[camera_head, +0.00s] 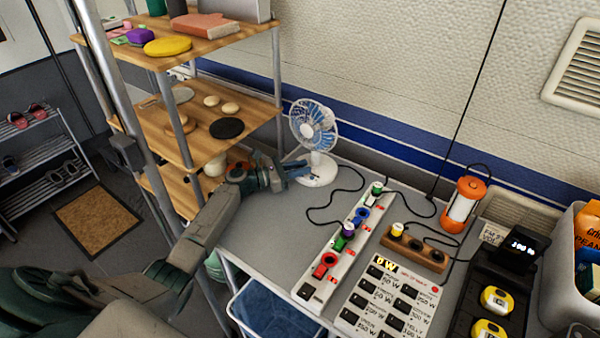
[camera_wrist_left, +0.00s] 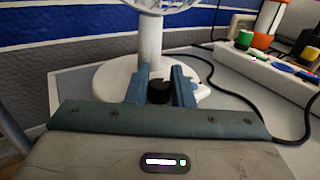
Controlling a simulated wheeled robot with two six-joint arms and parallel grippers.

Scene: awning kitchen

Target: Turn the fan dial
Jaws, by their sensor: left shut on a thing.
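The white fan (camera_head: 318,168) with a blue-bladed head stands on the grey counter near the wall in the head view. Its round white base and post (camera_wrist_left: 149,45) fill the middle of the left wrist view. A dark dial (camera_wrist_left: 159,92) sits at the front of the base, between the fingers of my left gripper (camera_wrist_left: 161,88). My left gripper also shows in the head view (camera_head: 298,172), shut on the dial at the fan's base. The dial is hidden in the head view. My right gripper is not in view.
A power strip (camera_head: 305,291) with several colored plugs lies right of the fan. A wooden socket block (camera_head: 430,258), an orange lantern (camera_head: 464,205) and a label board (camera_head: 350,315) are further right. Wooden shelves (camera_head: 262,108) stand left, close to my arm. Black cables cross the counter.

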